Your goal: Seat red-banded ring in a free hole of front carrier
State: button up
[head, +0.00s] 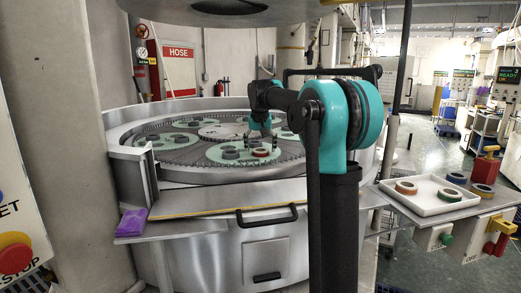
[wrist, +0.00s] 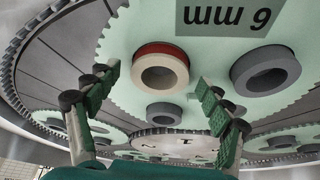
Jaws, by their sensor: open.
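The red-banded ring (wrist: 147,79), cream with a red band on its side, stands on the mint-green front carrier (wrist: 126,42) in the wrist view. In the head view the ring (head: 261,153) is at the right part of the front carrier (head: 222,157). My gripper (wrist: 155,82) is open, with one finger on each side of the ring and a visible gap to both. It also shows in the head view (head: 262,142), over the carrier. I cannot tell whether the ring sits fully in a hole. A grey ring (wrist: 246,75) stands to its right.
A smaller grey round piece or hole (wrist: 163,113) lies below the ring in the wrist view. Other carriers (head: 187,123) lie farther back on the lapping plate. A white tray (head: 430,206) with several rings stands at right. A purple cloth (head: 131,222) lies at front left.

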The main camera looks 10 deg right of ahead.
jog(key=v, duration=1.1)
jog(key=shift+r, duration=0.35)
jog(key=shift+s, duration=0.15)
